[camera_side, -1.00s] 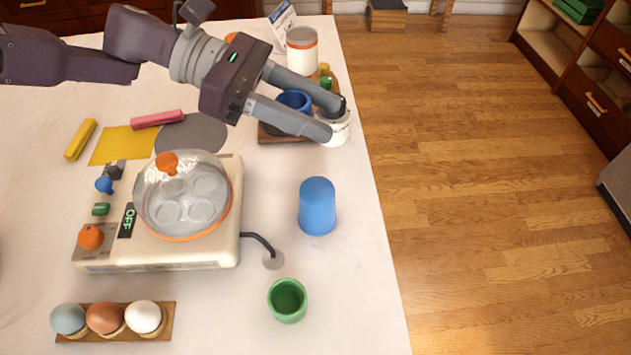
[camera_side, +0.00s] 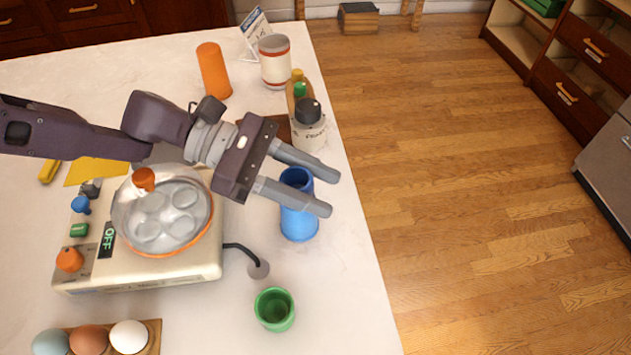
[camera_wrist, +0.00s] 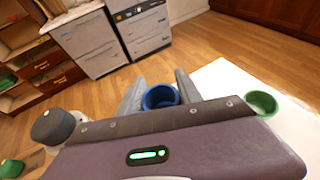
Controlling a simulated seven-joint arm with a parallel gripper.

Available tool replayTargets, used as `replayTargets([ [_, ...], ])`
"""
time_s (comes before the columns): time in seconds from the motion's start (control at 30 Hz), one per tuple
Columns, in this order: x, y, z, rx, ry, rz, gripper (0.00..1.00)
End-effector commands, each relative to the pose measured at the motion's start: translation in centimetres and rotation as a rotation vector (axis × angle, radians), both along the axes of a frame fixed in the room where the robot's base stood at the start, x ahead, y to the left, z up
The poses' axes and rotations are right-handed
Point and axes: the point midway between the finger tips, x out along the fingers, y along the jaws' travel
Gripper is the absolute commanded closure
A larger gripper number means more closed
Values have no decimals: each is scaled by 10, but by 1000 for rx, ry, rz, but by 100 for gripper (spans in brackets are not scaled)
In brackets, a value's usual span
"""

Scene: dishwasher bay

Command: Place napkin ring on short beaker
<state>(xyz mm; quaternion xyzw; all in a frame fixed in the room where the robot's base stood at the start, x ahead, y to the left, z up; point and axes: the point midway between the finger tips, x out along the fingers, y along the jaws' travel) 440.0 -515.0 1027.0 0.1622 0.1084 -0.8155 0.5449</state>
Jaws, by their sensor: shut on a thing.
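Which of the two is the short beaker is not clear.
An egg cooker (camera_side: 150,245) with a clear lid stands left, its cord near the blue cylinder. Eggs on a wooden holder (camera_side: 153,342) are at the front left. A dark-lidded jar (camera_side: 308,125), white canister (camera_side: 275,65) and orange cylinder (camera_side: 213,72) stand behind. The table's right edge is near.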

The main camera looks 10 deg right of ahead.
Motion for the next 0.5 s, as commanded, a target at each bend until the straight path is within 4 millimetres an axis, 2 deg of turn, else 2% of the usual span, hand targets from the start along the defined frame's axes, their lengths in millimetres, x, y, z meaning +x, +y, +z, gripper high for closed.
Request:
replayTargets([
  [0.07, 0, 0, -2, 0, 0, 0, 97],
  [0.1, 0, 0, -3, 0, 0, 1, 55],
  [0.2, 0, 0, -2, 0, 0, 1, 37],
  [0.5, 0, 0, -1, 0, 0, 0, 37],
])
